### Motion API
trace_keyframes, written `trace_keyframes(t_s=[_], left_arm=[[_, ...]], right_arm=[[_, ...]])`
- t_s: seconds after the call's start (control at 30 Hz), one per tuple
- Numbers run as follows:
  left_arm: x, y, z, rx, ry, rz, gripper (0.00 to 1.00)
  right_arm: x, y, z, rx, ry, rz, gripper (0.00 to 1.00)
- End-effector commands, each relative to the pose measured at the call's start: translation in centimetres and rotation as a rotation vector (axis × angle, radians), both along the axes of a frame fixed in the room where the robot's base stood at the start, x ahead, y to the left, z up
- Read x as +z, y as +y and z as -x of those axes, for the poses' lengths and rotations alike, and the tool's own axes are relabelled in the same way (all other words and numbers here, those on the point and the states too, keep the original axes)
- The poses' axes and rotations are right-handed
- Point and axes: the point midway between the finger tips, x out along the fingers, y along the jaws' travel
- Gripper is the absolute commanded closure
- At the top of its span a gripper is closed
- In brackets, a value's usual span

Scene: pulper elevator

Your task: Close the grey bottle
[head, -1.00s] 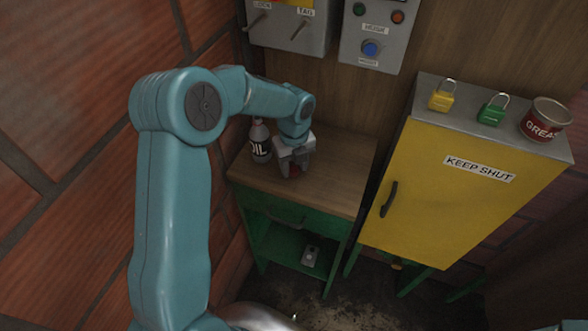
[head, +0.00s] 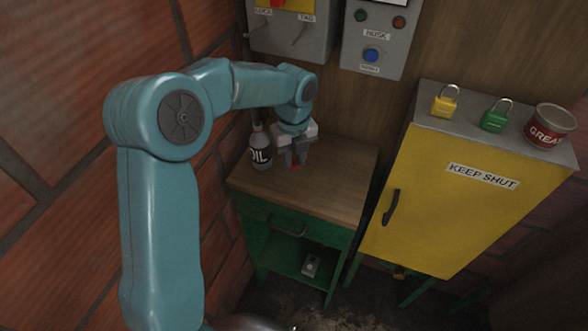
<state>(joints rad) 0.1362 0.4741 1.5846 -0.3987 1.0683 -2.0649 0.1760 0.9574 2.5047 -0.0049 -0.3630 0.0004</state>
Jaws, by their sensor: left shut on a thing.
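The grey bottle (head: 261,148), with a dark label reading "OIL", stands upright at the back left of the wooden table top. My right gripper is not in view.
The wooden table (head: 330,190) has free room in front and right. A yellow cabinet (head: 450,190) stands to the right, with a yellow padlock (head: 445,106), a green padlock (head: 494,120) and a grease tin (head: 549,126) on top. Control boxes (head: 376,42) hang on the wall behind.

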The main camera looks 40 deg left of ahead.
Motion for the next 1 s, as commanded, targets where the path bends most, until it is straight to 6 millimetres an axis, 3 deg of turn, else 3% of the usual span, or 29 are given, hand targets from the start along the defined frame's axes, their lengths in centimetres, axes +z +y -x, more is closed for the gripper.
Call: trace_keyframes(t_s=[0.07, 0.27, 0.7, 1.0], left_arm=[[0.9, -0.1, 0.4, -0.001, -0.003, 0.002, 1.00], [0.6, -1.1, 4.8, -0.001, -0.001, 0.001, 1.00], [0.7, -3.9, 16.1, -0.002, -0.002, 0.000, 1.00], [0.8, -4.6, 19.0, 0.000, -0.001, 0.001, 1.00]], right_arm=[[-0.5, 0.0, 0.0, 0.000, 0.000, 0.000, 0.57], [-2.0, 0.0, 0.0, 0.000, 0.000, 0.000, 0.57], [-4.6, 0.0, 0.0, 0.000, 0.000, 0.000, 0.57], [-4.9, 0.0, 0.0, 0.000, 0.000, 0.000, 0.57]])
